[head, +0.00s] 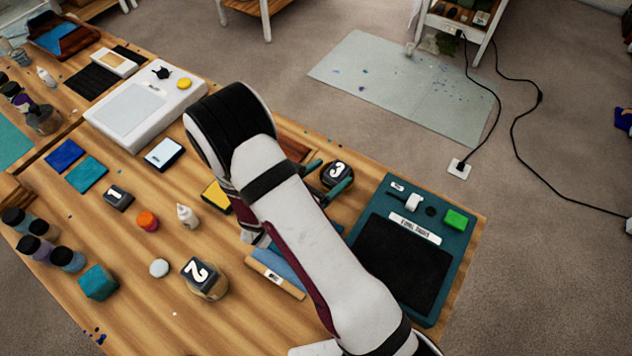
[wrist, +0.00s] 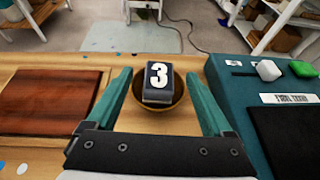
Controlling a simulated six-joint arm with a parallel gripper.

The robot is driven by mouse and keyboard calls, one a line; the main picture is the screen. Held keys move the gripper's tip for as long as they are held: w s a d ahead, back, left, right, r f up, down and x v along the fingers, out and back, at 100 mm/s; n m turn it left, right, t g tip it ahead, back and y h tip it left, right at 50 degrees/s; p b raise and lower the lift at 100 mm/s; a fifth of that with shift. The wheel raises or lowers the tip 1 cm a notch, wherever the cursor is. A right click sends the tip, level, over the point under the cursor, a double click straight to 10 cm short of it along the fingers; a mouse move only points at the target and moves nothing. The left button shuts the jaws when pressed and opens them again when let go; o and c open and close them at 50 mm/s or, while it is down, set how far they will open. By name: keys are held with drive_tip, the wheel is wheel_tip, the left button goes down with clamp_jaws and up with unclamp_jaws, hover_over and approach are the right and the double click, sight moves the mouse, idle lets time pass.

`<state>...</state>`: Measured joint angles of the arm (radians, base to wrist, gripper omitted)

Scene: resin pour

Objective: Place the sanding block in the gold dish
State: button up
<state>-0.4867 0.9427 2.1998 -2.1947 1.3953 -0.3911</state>
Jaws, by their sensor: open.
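A dark block with a white 3 (wrist: 158,78) sits inside a round brown-gold dish (wrist: 174,104); I take these for the sanding block and the gold dish. In the head view, block 3 (head: 338,169) shows beyond my arm, its dish partly hidden. My gripper (wrist: 158,76) has two teal fingers spread apart, one on each side of the dish in the wrist view. It is open and empty; no finger visibly touches the block. A similar block with a 2 (head: 196,269) rests on a tan-gold round container (head: 210,289), and block 1 (head: 118,196) lies on the table.
Bottles, cups and colored squares spread over the left of the table (head: 130,285).

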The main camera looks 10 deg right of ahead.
drive_tip(key=v, duration=1)
drive_tip(key=s+d+r+m+g+y, duration=0.1)
drive_tip(key=s+d+r+m+g, duration=0.4)
drive_tip(key=s+m, duration=0.3)
drive_tip(key=s+d+r+m+g+y, duration=0.1)
drive_tip(key=s+d+r+m+g, duration=0.4)
drive_tip(key=m, duration=0.5)
drive_tip(key=s+a+r+m+y, duration=0.3)
drive_tip(key=s+a+m+y, duration=0.4)
drive_tip(key=m+y, duration=0.3)
drive_tip(key=a+m, duration=0.1)
drive_tip(key=m, duration=0.2)
drive_tip(key=shift+a+r+m+t, duration=0.25)
drive_tip(key=shift+a+m+t, duration=0.1)
drive_tip(key=shift+m+t, duration=0.05)
